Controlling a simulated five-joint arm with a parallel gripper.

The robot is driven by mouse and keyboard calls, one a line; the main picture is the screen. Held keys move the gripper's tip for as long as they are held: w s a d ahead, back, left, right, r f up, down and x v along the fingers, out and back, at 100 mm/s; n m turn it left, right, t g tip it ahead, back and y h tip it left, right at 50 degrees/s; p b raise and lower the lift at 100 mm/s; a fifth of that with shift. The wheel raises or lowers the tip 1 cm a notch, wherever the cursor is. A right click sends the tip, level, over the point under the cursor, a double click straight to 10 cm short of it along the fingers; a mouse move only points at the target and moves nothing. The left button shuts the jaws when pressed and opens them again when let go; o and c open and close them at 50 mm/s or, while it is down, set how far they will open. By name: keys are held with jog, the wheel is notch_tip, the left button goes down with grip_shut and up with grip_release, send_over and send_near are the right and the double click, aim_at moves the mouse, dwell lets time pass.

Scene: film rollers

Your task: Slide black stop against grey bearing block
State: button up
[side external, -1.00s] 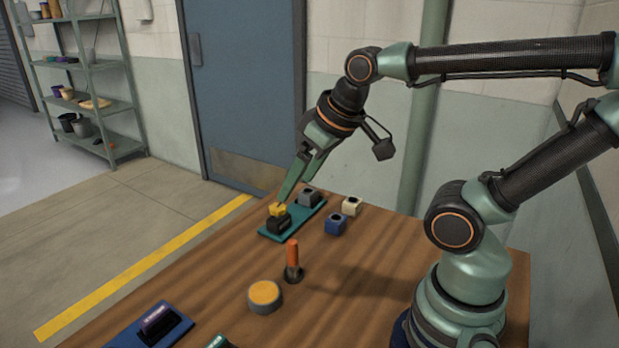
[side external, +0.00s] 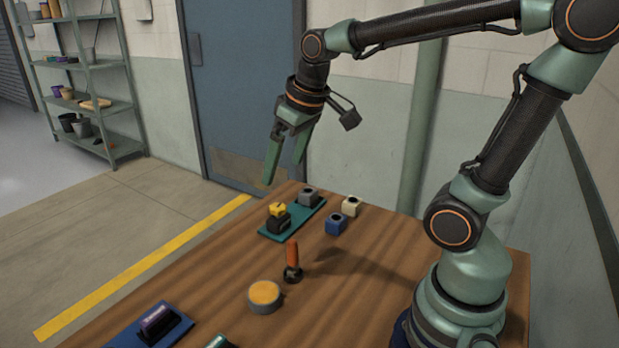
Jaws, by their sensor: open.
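The black stop (side external: 279,224) sits on the near left part of the teal plate (side external: 299,219), with a yellow knob (side external: 277,209) on top. The grey bearing block (side external: 309,196) stands at the plate's far right end. A strip of bare plate shows between the stop and the block, so they look apart. My gripper (side external: 284,174) is open and empty, pointing down in the air above the plate and clear of the stop.
A blue block (side external: 336,223) and a cream block (side external: 351,206) stand right of the plate. An orange-handled upright tool (side external: 292,261) and a round orange-topped disc (side external: 265,296) are nearer.

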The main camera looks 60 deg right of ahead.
jog(key=w+d+f+g, duration=0.2)
jog(key=w+d+f, duration=0.25)
jog(key=w, duration=0.25)
jog(key=g, duration=0.2)
send_near(278, 217)
jog(key=shift+w+d+r, duration=0.2)
jog(key=shift+w+d, duration=0.1)
jog(key=shift+d, duration=0.2)
jog(key=shift+w+d+r, duration=0.15)
jog(key=shift+w+d, duration=0.15)
jog(key=shift+d, duration=0.15)
jog(key=shift+d+f, duration=0.15)
jog(key=shift+f, duration=0.35)
notch_tip(278, 217, down, 11)
jog(key=shift+f, duration=0.2)
